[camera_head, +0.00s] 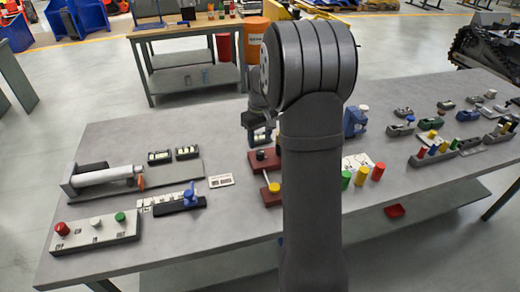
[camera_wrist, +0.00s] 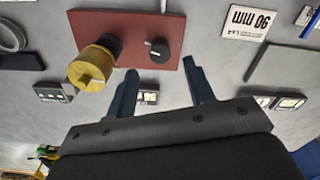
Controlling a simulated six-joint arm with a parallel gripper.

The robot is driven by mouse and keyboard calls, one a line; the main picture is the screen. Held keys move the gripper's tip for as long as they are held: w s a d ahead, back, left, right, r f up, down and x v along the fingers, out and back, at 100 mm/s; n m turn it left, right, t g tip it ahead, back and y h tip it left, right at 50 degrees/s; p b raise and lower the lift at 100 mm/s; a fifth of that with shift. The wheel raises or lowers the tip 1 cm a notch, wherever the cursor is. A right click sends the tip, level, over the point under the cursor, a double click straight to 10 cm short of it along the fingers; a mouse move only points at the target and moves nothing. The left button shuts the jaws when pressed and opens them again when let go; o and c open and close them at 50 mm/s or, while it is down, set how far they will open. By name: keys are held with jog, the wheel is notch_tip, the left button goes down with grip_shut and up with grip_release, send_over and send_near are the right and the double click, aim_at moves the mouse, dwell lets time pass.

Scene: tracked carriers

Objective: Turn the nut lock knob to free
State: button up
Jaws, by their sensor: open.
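A red-brown plate (camera_wrist: 128,30) lies on the table in the wrist view. It carries a small black knob (camera_wrist: 157,50) with a pale mark and a taller yellow knob (camera_wrist: 92,68) on a black collar. I cannot tell for sure which is the nut lock knob. My gripper (camera_wrist: 160,70) is open and empty, its two dark fingers apart. In the wrist view the black knob appears just beyond the gap between the fingertips, and the yellow knob beside the left finger. In the head view, red-brown plates (camera_head: 261,163) show beside my arm, which hides part of them.
In the head view a board with red, white and green buttons (camera_head: 96,235) stands at the left. Green, yellow and red pegs (camera_head: 361,176) stand right of my arm. A label card (camera_wrist: 246,20) lies right of the plate in the wrist view.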

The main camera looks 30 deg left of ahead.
aim_at(260, 152)
jog(key=shift+f, duration=2.65)
jog(key=c, duration=1)
